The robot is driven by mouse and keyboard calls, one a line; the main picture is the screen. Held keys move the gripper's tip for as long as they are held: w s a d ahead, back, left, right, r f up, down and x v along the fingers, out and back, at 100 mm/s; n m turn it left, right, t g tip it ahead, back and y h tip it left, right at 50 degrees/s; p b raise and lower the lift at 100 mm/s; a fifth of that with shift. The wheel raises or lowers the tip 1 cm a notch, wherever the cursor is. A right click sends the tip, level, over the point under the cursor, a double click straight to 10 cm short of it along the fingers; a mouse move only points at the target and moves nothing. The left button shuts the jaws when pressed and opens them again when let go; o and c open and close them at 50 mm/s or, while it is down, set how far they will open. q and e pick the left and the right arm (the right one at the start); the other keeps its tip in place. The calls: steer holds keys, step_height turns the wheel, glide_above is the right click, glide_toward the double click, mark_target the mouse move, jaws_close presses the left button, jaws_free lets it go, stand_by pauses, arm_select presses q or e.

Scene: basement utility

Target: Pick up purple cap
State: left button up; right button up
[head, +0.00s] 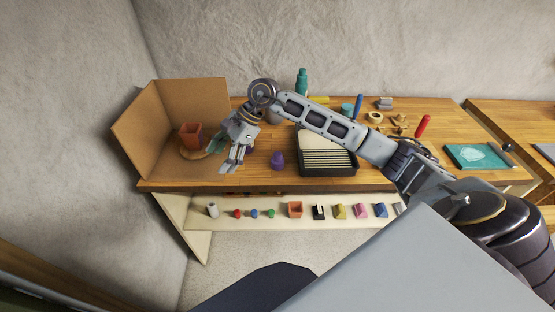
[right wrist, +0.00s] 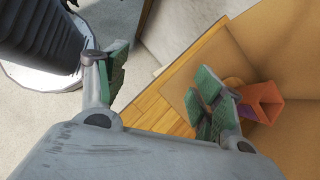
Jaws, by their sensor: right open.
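A small purple thing (head: 278,160), which looks like the purple cap, stands on the wooden workbench (head: 200,180) near its front edge. My right gripper (head: 231,168) is to the left of it in the head view, pointing down over the bench's front part and apart from it. In the right wrist view the gripper (right wrist: 160,95) has its green-padded fingers spread wide with nothing between them. A purple patch (right wrist: 247,112) shows beside the orange pot there, partly behind a finger; I cannot tell what it is. My left gripper is out of view.
An orange pot (head: 191,136) stands in a cardboard corner screen (head: 190,95) at the left. A black slotted tray (head: 328,171) is right of the purple thing. A teal bottle (head: 302,82) stands behind. A lower shelf (head: 270,225) holds several small items.

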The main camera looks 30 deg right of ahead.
steer(key=w+d+h, duration=0.1)
steer(key=d+h, duration=0.3)
steer(key=d, duration=0.5)
steer(key=r+g+h, duration=0.1)
steer(key=r+h, duration=0.1)
steer(key=h, duration=0.2)
glide_above(279, 152)
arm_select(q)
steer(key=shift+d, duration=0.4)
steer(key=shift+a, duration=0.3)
arm_select(e)
steer(key=shift+f, duration=0.15)
steer(key=shift+f, duration=0.55)
step_height(279, 152, down, 6)
steer(key=shift+f+p, duration=0.25)
steer(key=shift+p, duration=0.2)
steer(key=shift+f, duration=0.4)
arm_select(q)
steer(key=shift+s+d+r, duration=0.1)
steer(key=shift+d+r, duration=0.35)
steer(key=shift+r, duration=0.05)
